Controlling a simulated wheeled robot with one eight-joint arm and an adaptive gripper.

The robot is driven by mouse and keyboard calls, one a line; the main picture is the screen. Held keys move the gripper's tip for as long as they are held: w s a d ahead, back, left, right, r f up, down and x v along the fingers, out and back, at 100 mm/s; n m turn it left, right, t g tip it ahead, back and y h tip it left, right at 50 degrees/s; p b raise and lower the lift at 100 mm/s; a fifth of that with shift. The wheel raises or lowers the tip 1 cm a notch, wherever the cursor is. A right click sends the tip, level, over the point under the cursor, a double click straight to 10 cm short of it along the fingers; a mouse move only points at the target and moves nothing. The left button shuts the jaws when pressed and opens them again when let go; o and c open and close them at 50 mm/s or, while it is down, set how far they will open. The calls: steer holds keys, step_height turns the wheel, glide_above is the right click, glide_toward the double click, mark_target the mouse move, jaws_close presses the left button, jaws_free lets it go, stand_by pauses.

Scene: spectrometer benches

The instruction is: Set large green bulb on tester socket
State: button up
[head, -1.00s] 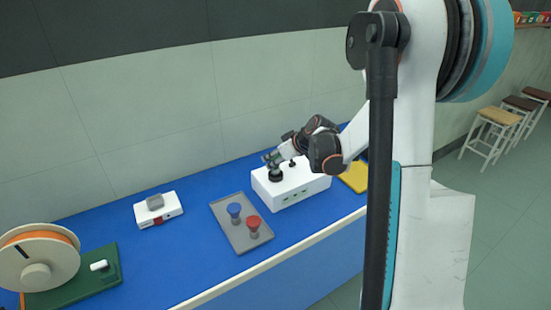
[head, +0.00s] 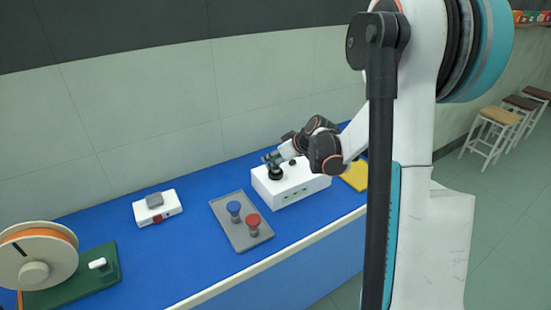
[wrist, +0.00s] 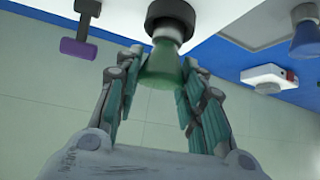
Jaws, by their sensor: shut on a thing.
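The large green bulb (wrist: 158,68) is between the fingers of my gripper (wrist: 160,88) in the wrist view. Its grey base end meets the dark round tester socket (wrist: 170,15); whether it is fully seated I cannot tell. In the head view the socket (head: 275,176) is a black ring on top of the white tester box (head: 297,190). My gripper (head: 271,159) is over that socket there, and the bulb is mostly hidden by the fingers.
A grey tray (head: 222,213) with a blue bulb (head: 234,209) and a red bulb (head: 253,222) lies left of the tester. Further left are a white device (head: 172,203) and a green board (head: 75,287) with an orange spool (head: 38,258). A yellow item (head: 355,177) lies right of the tester.

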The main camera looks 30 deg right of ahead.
steer(key=shift+f, duration=0.2)
steer(key=o, duration=0.8)
steer(key=shift+r, duration=0.1)
steer(key=p+v, duration=0.5)
steer(key=v, duration=0.6)
stand_by(0.5)
